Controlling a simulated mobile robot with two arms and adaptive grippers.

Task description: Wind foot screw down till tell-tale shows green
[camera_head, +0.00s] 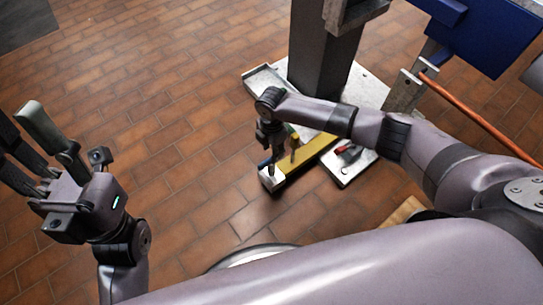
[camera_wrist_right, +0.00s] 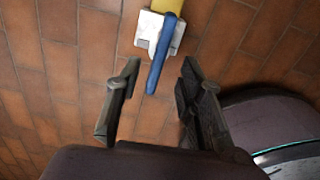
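A yellow beam (camera_head: 308,163) runs out from the mast's base and ends in a pale metal block (camera_head: 271,181). In the right wrist view the block (camera_wrist_right: 160,32) has a blue bar (camera_wrist_right: 168,55) across it, pointing towards my gripper. The bar looks like the foot screw's handle. My right gripper (camera_wrist_right: 160,68) is open, with the bar's end between its fingers and apparently touching neither. In the head view the right gripper (camera_head: 276,155) hangs over the block and partly hides it. I cannot make out a green tell-tale on the block. My left gripper (camera_head: 18,115) is open and empty, far left.
A dark mast (camera_head: 322,55) stands on a pale metal base plate (camera_head: 369,90). A metal plate with a red-handled part (camera_head: 345,151) lies right of the beam. An orange bar (camera_head: 475,127) slants at the right, below a blue panel (camera_head: 490,38). The brick-patterned floor (camera_head: 170,90) is clear at left.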

